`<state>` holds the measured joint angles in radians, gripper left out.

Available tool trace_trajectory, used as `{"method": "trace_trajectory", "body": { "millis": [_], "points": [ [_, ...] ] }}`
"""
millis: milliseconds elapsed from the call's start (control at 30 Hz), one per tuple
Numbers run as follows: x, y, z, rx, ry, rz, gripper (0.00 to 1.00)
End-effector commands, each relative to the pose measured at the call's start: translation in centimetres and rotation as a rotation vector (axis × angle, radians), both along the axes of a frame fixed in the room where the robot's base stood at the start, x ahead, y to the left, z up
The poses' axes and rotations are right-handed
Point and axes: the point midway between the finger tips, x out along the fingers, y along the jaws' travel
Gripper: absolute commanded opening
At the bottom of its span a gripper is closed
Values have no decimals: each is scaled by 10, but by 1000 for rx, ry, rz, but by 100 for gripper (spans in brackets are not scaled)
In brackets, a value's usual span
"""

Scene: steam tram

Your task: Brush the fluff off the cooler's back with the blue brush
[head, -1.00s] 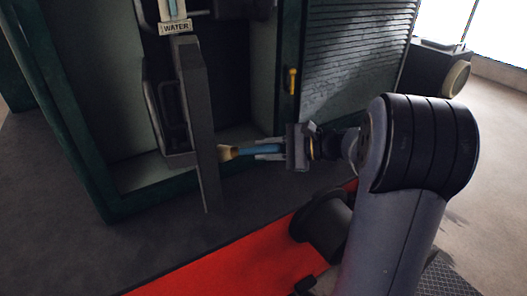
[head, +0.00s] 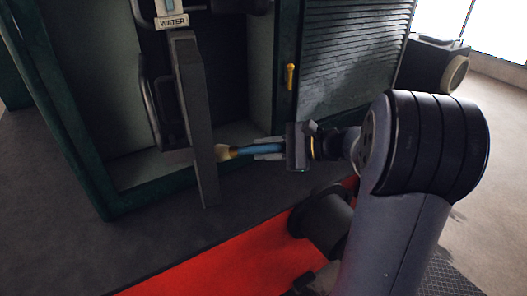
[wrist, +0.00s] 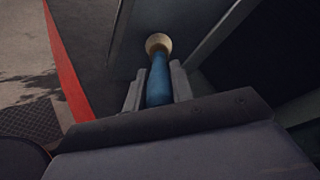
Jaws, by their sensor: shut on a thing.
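The blue brush is in my gripper (head: 270,149), which is shut on its blue handle (head: 258,148). Its pale bristles (head: 222,152) point left, at the right edge of a tall dark grey upright slab (head: 190,115). I cannot tell whether they touch it. The slab stands in front of an open green cabinet and may be part of the cooler; I cannot tell for sure. In the wrist view the brush handle (wrist: 158,85) lies between the two fingers, with the round bristle head beyond. I can make out no fluff in either view.
A "WATER" label (head: 172,22) sits above the slab. The green cabinet (head: 110,203) stands behind, with a yellow handle (head: 290,77) and a slatted panel (head: 355,60) to the right. A red strip (head: 235,262) crosses the floor in front. The dark floor at left is clear.

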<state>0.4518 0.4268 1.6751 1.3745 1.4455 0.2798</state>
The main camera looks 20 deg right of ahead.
Motion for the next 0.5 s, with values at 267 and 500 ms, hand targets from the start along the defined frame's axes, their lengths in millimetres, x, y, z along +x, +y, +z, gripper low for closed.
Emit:
{"method": "trace_trajectory", "body": {
  "millis": [267,500],
  "points": [
    [16,2,0,1,0,2,0],
    [10,-1,0,0,-1,0,0]
  ]
}}
